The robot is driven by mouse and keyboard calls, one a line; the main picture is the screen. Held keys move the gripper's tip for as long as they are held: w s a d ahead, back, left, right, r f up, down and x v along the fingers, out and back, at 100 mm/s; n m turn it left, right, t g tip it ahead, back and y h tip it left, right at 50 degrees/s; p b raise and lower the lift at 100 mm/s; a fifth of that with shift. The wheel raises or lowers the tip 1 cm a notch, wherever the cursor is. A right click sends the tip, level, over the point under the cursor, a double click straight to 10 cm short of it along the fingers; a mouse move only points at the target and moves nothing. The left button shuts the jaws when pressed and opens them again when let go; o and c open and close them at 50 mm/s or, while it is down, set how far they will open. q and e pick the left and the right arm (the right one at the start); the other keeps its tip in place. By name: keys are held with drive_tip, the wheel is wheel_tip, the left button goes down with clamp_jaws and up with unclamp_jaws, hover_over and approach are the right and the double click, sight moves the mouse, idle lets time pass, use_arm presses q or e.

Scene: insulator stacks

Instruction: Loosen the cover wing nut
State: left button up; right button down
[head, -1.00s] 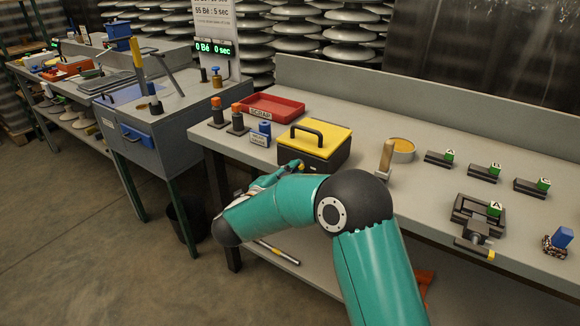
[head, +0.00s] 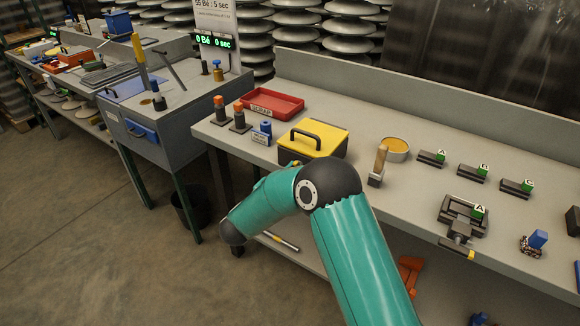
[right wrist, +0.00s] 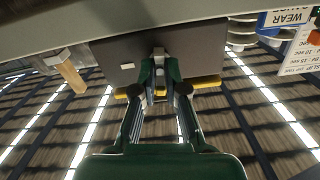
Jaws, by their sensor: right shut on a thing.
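The dark box (head: 330,147) with a yellow cover (head: 312,136) and a black handle stands near the bench's front edge in the head view. In the right wrist view the box's dark front face (right wrist: 195,50) appears upside down, with the yellow cover's edge (right wrist: 207,82) below. My right gripper (right wrist: 160,65) is against this front face, its fingers shut on a small part that looks like the cover wing nut, mostly hidden between them. In the head view my teal right arm hides that gripper. My left gripper is not in view.
A red tray (head: 273,103), orange-topped bottles (head: 239,116) and a blue item (head: 264,129) stand left of and behind the box. The bench front edge is close to the box.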

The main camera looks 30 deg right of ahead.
drive_tip(key=shift+s+d+f+n+p, duration=0.15)
drive_tip(key=shift+n+p, duration=0.2)
drive_tip(key=shift+n, duration=0.2)
drive_tip(key=shift+d+f+n+p, duration=0.1)
drive_tip(key=shift+n+p, duration=0.25)
drive_tip(key=shift+n, duration=0.2)
drive_tip(key=shift+a+f, duration=0.1)
drive_tip(key=c, duration=1.2)
unclamp_jaws()
drive_tip(key=shift+r, duration=0.2)
drive_tip(key=v, duration=1.2)
drive_tip(key=shift+f, duration=0.1)
